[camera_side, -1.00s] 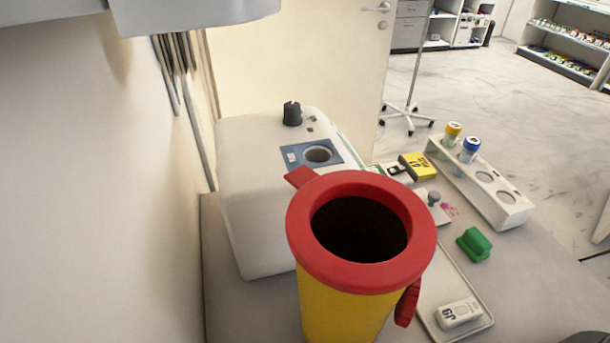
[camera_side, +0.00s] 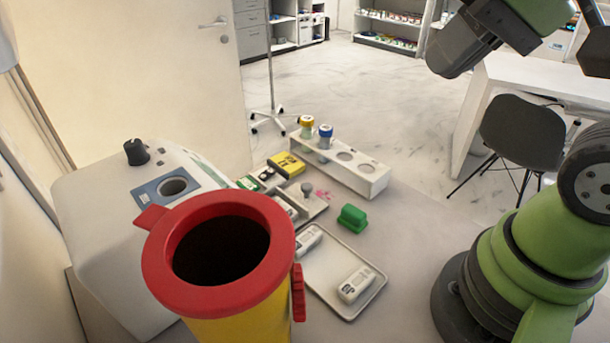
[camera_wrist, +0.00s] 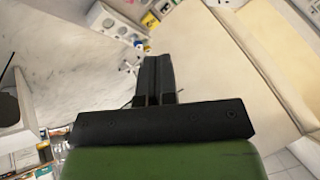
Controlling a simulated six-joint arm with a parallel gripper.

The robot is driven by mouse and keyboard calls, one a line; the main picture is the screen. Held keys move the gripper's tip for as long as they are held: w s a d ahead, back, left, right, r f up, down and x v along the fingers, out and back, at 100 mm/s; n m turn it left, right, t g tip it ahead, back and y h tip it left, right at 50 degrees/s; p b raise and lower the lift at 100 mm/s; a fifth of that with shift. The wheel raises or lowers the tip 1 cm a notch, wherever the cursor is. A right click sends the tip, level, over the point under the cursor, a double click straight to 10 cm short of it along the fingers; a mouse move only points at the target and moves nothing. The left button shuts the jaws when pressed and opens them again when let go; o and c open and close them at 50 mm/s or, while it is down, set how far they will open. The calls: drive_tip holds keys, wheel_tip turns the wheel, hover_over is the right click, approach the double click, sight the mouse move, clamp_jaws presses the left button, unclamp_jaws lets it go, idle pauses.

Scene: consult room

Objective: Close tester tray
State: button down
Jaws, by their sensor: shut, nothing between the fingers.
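A pale boxy machine (camera_side: 110,215) with a black knob (camera_side: 136,151) and a round well (camera_side: 174,187) stands at the left in the side view. A flat grey piece with a small upright knob (camera_side: 307,188) lies to its right, partly hidden by the sharps bin. It may be the tester tray; I cannot tell whether it joins the machine. My gripper (camera_wrist: 158,62) is shut and empty in the wrist view, with floor, shelves and door beyond it. My arm is at the right in the side view, raised and well away from the machine.
A yellow sharps bin with a red rim (camera_side: 280,235) stands in front of the machine. A shallow tray (camera_side: 318,291) holds two white devices. A tube rack (camera_side: 372,180), green block (camera_side: 352,217) and yellow box (camera_side: 286,164) are near. The counter right of the shallow tray is clear.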

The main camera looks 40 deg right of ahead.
sight(279, 201)
drive_tip(key=w+d+f+m+g, duration=0.2)
drive_tip(key=w+m, duration=0.2)
drive_tip(key=w, duration=0.4)
drive_tip(key=w+d+f+m+g+y, duration=0.1)
drive_tip(key=w+d+f+m+y, duration=0.1)
drive_tip(key=f, duration=0.4)
drive_tip(key=w+d+f+m+g+y, duration=0.1)
drive_tip(key=w+d+f+m+y, duration=0.1)
drive_tip(key=w+d+f+m, duration=0.1)
drive_tip(key=w+d+f+m+g+y, duration=0.1)
drive_tip(key=w+d+f+m, duration=0.2)
drive_tip(key=f, duration=0.6)
drive_tip(key=shift+w+f+m+y, duration=0.2)
drive_tip(key=shift+w+m, duration=0.35)
drive_tip(key=shift+w, duration=0.15)
drive_tip(key=shift+w+f+m+y, duration=0.2)
drive_tip(key=shift+w+m, duration=0.35)
drive_tip(key=shift+w, duration=0.1)
drive_tip(key=shift+f, duration=0.3)
drive_tip(key=x, duration=0.9)
drive_tip(key=shift+a+f, duration=0.25)
drive_tip(key=shift+f, duration=0.1)
drive_tip(key=a, duration=1)
drive_tip(key=shift+a, duration=0.4)
